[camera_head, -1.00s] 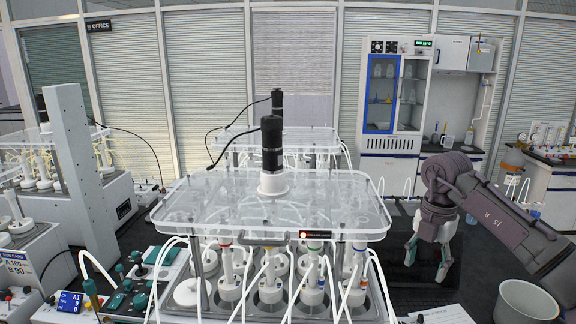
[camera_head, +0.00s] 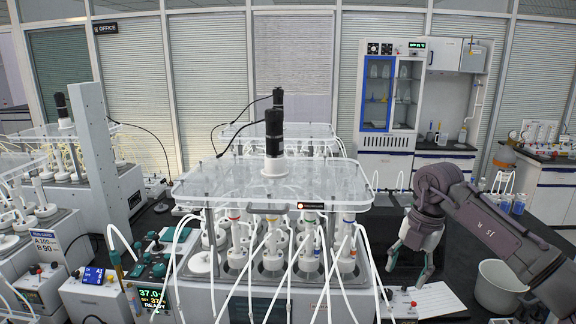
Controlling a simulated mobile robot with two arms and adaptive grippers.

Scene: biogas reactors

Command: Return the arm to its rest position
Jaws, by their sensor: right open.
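My right gripper (camera_head: 407,268) comes in on the arm from the right and hangs fingers down over the dark bench. Its fingers are spread apart and I see nothing between them. It is to the right of the biogas reactor unit (camera_head: 272,187), which has a clear top plate, a black motor and several white bottles with tubes below. A gap shows between the gripper and the plate's right edge. My left gripper is not in view.
A white bucket (camera_head: 499,287) stands on the bench right of the gripper, below my arm. White paper (camera_head: 436,299) lies in front. A control box with a lit display (camera_head: 152,295) stands left of the reactors. A second reactor unit (camera_head: 279,131) is behind. Dark bench shows around the gripper.

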